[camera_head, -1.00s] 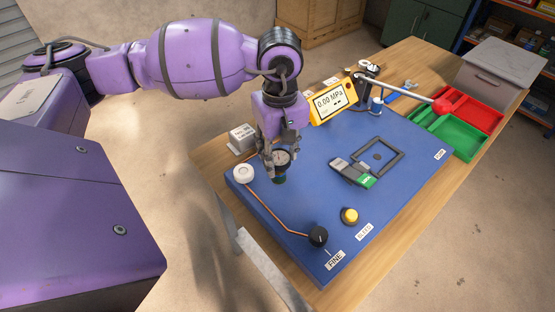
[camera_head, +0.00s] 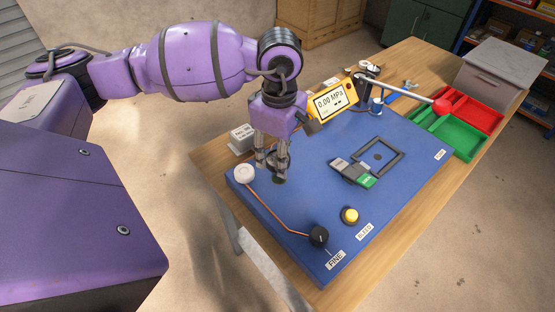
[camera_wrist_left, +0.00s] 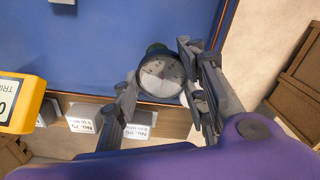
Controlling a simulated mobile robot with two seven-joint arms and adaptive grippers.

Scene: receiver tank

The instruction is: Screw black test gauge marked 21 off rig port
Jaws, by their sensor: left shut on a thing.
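The black test gauge (camera_head: 281,161) is at the back left part of the blue rig board (camera_head: 318,215), over a dark fitting (camera_head: 279,179). In the left wrist view the gauge's round pale dial (camera_wrist_left: 161,75) faces the camera; its number is not readable. My left gripper (camera_head: 272,163) is around the gauge, shut on it, with one finger on either side; it also shows in the left wrist view (camera_wrist_left: 158,88). Whether the gauge's thread is still engaged in the port cannot be seen. My right gripper is not in view.
A yellow display (camera_head: 332,102) reads 0.00 MPa behind the board. A red-ended lever (camera_head: 405,94) reaches over the board's back right. Red (camera_head: 482,116) and green (camera_head: 451,145) trays lie beyond. A white knob (camera_head: 243,173) stands left of the gauge. White boxes (camera_head: 242,138) stand behind.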

